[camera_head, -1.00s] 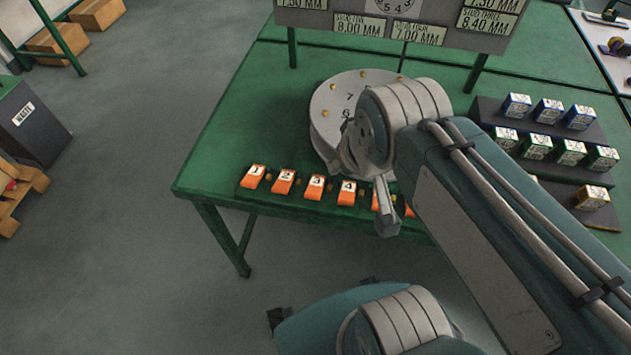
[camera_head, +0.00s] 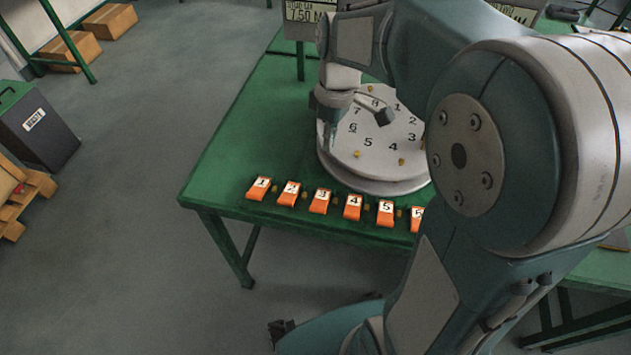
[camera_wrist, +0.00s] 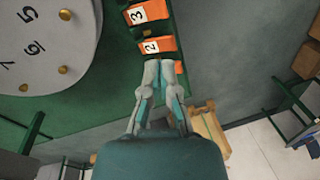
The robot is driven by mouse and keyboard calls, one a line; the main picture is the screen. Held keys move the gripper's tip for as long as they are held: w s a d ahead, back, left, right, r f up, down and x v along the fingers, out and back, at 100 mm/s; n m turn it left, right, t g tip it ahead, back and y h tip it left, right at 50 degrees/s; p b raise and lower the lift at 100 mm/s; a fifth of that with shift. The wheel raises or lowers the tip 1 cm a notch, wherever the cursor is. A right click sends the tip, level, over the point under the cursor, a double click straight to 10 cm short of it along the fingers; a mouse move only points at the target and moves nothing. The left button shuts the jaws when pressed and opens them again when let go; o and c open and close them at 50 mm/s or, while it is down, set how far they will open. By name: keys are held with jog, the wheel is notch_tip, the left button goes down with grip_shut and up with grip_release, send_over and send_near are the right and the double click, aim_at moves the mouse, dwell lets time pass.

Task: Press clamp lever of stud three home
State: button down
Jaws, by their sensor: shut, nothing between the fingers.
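The orange clamp lever marked 3 (camera_head: 319,202) is in the row of numbered levers along the green table's front edge. In the wrist view, lever 3 (camera_wrist: 149,12) is at the top, beyond lever 2 (camera_wrist: 158,46). My gripper (camera_wrist: 158,68) is shut and empty. Its fingertips overlap the near side of lever 2 in the wrist view; height above it is unclear, and contact cannot be told. The fingers partly hide what is below lever 2. In the head view my arm reaches over the round numbered plate (camera_head: 375,165), and the fingertips are hard to make out.
Lever 1 (camera_head: 260,188), lever 2, lever 4 (camera_head: 352,206) and lever 5 (camera_head: 385,213) sit close on either side of lever 3. The plate with brass studs stands just behind the row. A waste bin (camera_head: 38,125) is on the floor at left.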

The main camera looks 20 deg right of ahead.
aim_at(318, 206)
jog(key=w+f+n+g, duration=0.2)
jog(key=w+f, duration=0.2)
jog(key=shift+d+f+n+y, duration=0.3)
jog(key=shift+f+n+y, duration=0.05)
jog(key=shift+n+y, duration=0.05)
jog(key=shift+s+f, duration=0.1)
jog(key=x, duration=1.3)
jog(key=shift+s+a+f, duration=0.15)
jog(key=shift+s+f, duration=0.1)
jog(key=shift+f, duration=0.05)
jog(key=shift+s+a+f+t+h, duration=0.25)
jog(key=shift+s+f+t+h, duration=0.2)
jog(key=shift+f+t+h, duration=0.4)
jog(key=shift+s+f+t, duration=0.2)
jog(key=shift+f+t, duration=0.05)
jog(key=shift+t, duration=0.1)
